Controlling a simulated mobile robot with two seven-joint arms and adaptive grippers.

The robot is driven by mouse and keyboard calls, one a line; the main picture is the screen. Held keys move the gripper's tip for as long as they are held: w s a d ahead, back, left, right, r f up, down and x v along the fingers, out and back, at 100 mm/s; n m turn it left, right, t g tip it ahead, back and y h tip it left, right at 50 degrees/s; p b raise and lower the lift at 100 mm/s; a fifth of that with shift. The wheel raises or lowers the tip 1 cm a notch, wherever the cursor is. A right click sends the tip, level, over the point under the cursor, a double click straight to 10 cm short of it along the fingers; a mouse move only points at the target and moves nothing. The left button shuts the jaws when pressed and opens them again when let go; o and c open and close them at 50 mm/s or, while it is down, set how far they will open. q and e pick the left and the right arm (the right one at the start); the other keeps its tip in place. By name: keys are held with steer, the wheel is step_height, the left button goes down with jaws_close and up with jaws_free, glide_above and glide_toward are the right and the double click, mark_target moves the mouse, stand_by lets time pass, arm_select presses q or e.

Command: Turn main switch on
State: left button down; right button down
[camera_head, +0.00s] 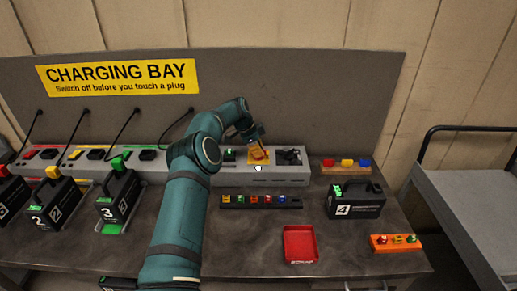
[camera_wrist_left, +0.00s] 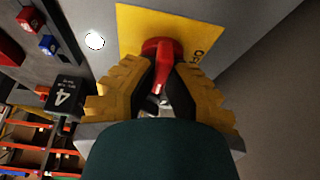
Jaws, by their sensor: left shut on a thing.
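The main switch is a red handle (camera_wrist_left: 160,47) on a yellow plate (camera_wrist_left: 130,25). In the head view the plate (camera_head: 258,157) sits on the front half of the grey charging console, right of middle. My left gripper (camera_head: 260,143) reaches it from above and behind. In the left wrist view its yellow fingers (camera_wrist_left: 162,82) close around the red handle from both sides. Part of the handle is hidden between the fingers. A round white lamp (camera_wrist_left: 94,40) beside the plate looks lit; it also shows in the head view (camera_head: 258,168). My right gripper is not in view.
The grey console (camera_head: 300,176) runs along the back wall of the bench. Black battery case 4 (camera_head: 355,202), a red tray (camera_head: 300,244) and a strip of coloured plugs (camera_head: 260,202) stand in front. Several more battery cases stand left. A grey cart (camera_head: 470,195) is at right.

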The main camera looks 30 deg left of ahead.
arm_select(q)
steer(key=shift+s+f+m, duration=0.1)
steer(key=shift+f+m, duration=0.1)
steer(key=shift+m, duration=0.3)
steer(key=c, duration=1)
jaws_free()
steer(key=shift+r, duration=0.1)
steer(key=v, duration=1.2)
steer(key=shift+w, duration=0.25)
steer(key=shift+r, duration=0.15)
